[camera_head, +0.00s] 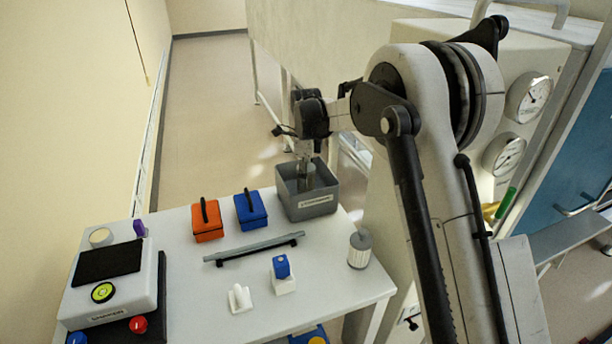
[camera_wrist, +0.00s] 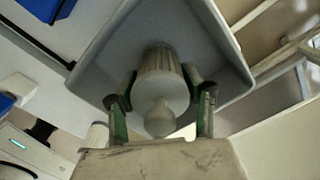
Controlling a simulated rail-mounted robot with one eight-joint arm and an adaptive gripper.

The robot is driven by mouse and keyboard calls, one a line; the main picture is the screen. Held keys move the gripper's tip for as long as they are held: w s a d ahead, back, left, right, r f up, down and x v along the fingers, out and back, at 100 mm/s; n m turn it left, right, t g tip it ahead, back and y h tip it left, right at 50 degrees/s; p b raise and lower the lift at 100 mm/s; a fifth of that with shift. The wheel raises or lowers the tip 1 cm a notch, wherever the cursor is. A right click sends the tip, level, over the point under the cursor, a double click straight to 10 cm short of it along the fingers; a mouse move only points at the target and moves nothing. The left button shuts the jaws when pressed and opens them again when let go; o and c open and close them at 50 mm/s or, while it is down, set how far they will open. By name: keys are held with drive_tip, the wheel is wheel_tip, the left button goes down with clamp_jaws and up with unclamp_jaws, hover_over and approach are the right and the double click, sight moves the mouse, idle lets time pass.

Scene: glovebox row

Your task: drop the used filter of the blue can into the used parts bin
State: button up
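My gripper (camera_head: 308,166) is over the grey used parts bin (camera_head: 306,207) at the back right corner of the table, its fingers reaching down inside the rim. In the wrist view, my gripper (camera_wrist: 160,90) is shut on a pale grey ribbed filter (camera_wrist: 160,82) with a round knob facing the camera. The bin wall (camera_wrist: 100,75) surrounds it there. A fingertip is close against each side of the filter. The filter's far end is hidden, so I cannot tell whether it touches the bin floor. A blue box with a black handle (camera_head: 251,208) stands left of the bin.
An orange box (camera_head: 207,222) stands beside the blue one. A grey bar (camera_head: 254,248), a blue block on a white stand (camera_head: 282,268), a white holder (camera_head: 240,299) and another ribbed filter (camera_head: 360,249) are nearer. A device with a dark screen (camera_head: 108,263) is at left.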

drive_tip(key=o, duration=0.5)
drive_tip(key=shift+c, duration=0.2)
